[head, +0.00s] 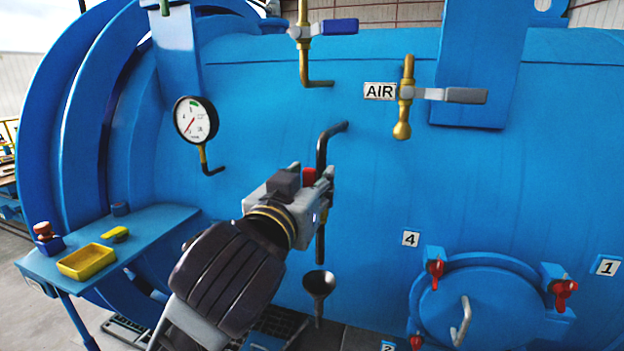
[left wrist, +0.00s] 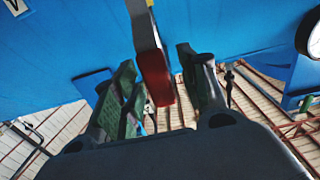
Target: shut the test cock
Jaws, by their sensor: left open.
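The test cock's bent black pipe (head: 322,150) comes out of the blue vessel wall and runs down above a dark funnel (head: 319,285). Its red-sleeved lever (head: 309,177) shows beside my left gripper (head: 322,186); the cock body is mostly hidden behind the gripper. In the left wrist view the red lever end (left wrist: 158,87) lies between the two spread fingers of my left gripper (left wrist: 157,72). The fingers are open, with a gap visible on the right side; contact on the left side cannot be told. My right gripper is not in view.
A gauge (head: 195,120), a blue-handled valve (head: 325,28) and the AIR valve (head: 404,95) project from the wall. A round hatch (head: 480,310) with red clamps is low right. A side shelf (head: 150,228) holds a yellow tray (head: 86,262).

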